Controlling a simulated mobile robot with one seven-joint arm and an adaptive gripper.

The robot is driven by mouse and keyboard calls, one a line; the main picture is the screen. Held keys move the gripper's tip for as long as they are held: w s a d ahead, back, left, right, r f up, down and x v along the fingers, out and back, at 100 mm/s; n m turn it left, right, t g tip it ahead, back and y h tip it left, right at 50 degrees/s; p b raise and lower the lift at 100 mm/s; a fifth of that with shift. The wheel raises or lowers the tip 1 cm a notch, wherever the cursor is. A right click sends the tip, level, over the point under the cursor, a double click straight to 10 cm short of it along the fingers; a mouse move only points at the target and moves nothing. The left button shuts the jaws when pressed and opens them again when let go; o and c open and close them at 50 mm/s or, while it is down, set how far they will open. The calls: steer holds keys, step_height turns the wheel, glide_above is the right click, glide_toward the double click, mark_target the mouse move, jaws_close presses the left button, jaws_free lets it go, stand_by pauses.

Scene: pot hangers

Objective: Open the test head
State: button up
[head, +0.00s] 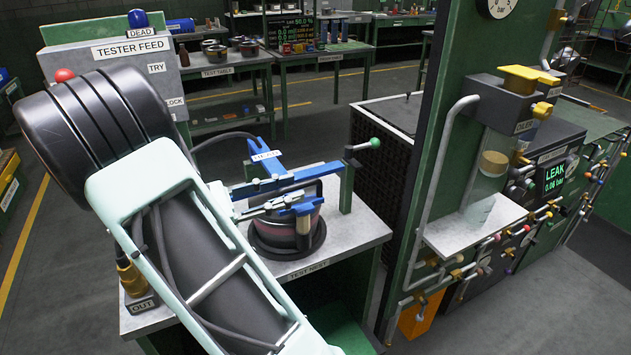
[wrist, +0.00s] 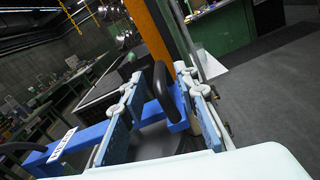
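The blue test head (head: 266,158) reaches over a dark, reddish-sided pot (head: 275,236) on the test nest table (head: 345,238). It looks lowered; I cannot tell whether it touches the pot. In the wrist view, the blue bar with a white label (wrist: 60,146) runs in from the left. A black upright loop handle (wrist: 161,84) stands by the bar's right end. My gripper (head: 322,187) is over the pot. In the wrist view its fingers (wrist: 161,78) are apart, one on each side of the handle, with gaps showing. My forearm hides the table's left part.
A lever with a green knob (head: 374,143) stands behind the nest at right. The tester feed box (head: 130,55) is at back left. A green panel (head: 455,110) with pipes and a leak display (head: 555,176) stands at right. A dark crate (head: 380,140) is behind the nest.

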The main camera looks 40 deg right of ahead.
mark_target(314, 182)
steer(key=x, duration=0.6)
steer(key=shift+d, duration=0.35)
jaws_close()
